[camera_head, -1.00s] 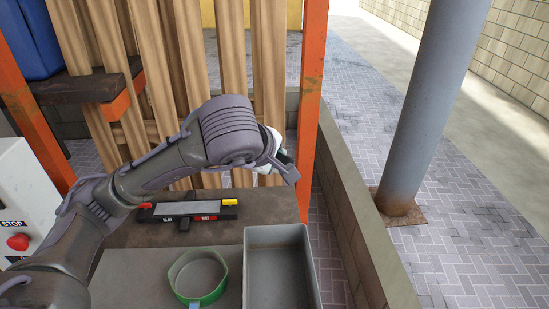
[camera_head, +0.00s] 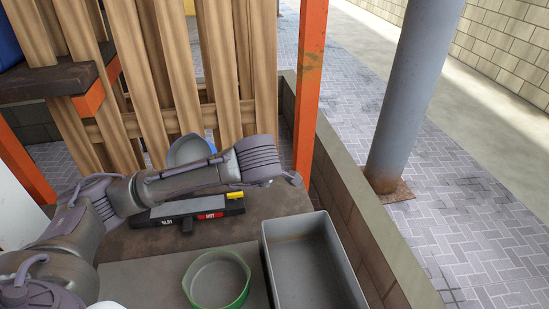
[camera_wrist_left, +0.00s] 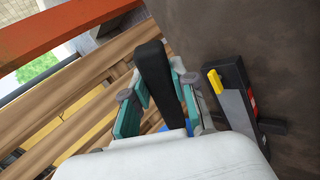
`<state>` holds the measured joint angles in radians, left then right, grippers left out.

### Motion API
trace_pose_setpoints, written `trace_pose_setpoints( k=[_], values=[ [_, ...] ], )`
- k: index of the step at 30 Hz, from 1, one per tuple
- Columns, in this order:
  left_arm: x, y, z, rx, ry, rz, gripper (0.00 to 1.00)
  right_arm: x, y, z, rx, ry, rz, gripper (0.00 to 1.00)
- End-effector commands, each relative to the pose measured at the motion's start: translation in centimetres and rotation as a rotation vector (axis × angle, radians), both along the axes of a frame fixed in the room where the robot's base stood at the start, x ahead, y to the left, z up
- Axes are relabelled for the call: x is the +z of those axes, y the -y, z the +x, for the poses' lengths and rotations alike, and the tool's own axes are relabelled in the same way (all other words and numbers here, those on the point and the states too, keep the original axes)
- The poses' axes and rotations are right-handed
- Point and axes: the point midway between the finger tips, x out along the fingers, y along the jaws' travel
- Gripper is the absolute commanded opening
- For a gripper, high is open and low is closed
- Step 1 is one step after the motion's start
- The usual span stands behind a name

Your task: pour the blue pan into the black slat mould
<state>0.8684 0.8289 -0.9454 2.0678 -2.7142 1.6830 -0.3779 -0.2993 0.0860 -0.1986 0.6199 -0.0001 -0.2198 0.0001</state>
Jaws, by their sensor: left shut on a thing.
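The blue pan (camera_head: 190,149) shows partly above my left forearm in the head view, behind the mould. My arm covers its lower part, and its contents cannot be made out. In the left wrist view, my left gripper (camera_wrist_left: 158,92) is shut on the pan's black handle (camera_wrist_left: 153,75); a sliver of blue shows by the fingers.
A green-rimmed round pan (camera_head: 217,304) and a grey rectangular bin (camera_head: 315,262) stand at the front of the bench. Upright wooden slats (camera_head: 223,70) and an orange post (camera_head: 309,85) stand behind. A low block wall (camera_head: 345,200) runs along the right.

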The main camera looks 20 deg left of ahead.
Motion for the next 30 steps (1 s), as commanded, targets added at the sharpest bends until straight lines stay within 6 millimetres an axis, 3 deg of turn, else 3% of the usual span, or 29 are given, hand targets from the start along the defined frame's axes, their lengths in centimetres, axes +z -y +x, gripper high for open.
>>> trace_pose_setpoints(
  k=[3,8,20,27,30],
  values=[
    [-1.3,-0.8,0.1,0.03,0.005,0.008,0.0,-0.4,-0.1,0.0,0.0,0.001,0.001,0.0],
    [-1.4,-1.0,0.3,0.038,-0.015,0.004,0.0,0.5,-0.3,0.0,-0.002,0.0,0.004,0.0],
    [-2.0,-1.1,0.7,0.041,-0.212,-0.048,0.0,5.2,-0.8,0.0,-0.002,0.0,0.009,0.0],
    [-3.1,-1.2,1.3,0.045,-0.417,-0.101,0.0,8.1,-0.8,0.0,-0.002,0.0,0.009,0.0],
    [-3.9,-1.2,1.6,0.044,-0.511,-0.124,0.0,8.4,-0.8,0.0,-0.001,0.0,0.009,0.0]
  ],
)
